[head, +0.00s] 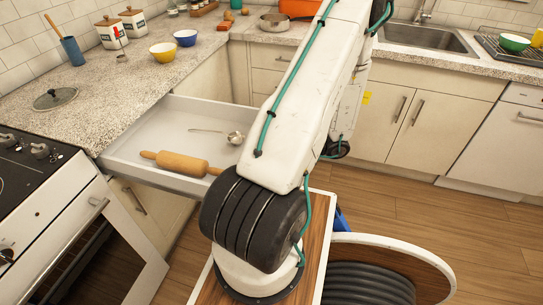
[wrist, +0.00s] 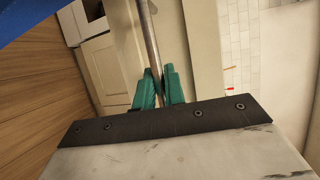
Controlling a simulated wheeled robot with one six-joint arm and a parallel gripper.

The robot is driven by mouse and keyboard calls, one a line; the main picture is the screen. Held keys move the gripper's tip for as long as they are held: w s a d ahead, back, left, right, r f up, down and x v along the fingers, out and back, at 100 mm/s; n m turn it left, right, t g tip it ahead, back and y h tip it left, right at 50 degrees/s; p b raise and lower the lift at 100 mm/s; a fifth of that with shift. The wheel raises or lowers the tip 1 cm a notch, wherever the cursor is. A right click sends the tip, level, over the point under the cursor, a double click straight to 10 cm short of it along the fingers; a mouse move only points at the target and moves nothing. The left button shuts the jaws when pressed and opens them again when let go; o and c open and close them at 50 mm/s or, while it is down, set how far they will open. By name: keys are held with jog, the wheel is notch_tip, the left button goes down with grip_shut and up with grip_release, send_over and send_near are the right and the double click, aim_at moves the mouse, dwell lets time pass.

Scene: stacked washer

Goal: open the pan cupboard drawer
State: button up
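A pale drawer (head: 128,165) stands pulled out from under the left counter in the head view. A wooden rolling pin (head: 180,163) and a metal ladle (head: 235,138) lie in it. Its front is hidden behind my arm. In the wrist view, a long metal bar handle (wrist: 149,30) runs between the green fingers of my gripper (wrist: 160,88). The fingers are close together with the bar between them and appear shut on it. My gripper is hidden in the head view, and I cannot tell for certain which front carries this handle.
The oven (head: 70,255) is at the lower left. A cupboard handle (head: 135,200) shows below the drawer. Cupboards (head: 430,120) and a sink (head: 425,38) are along the back. Bowls (head: 163,51) and canisters stand on the counter. Wooden floor (head: 420,210) is clear at the right.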

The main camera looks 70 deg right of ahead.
jog(key=o, duration=0.3)
jog(key=shift+o, duration=0.2)
jog(key=v, duration=0.8)
dwell(0.4)
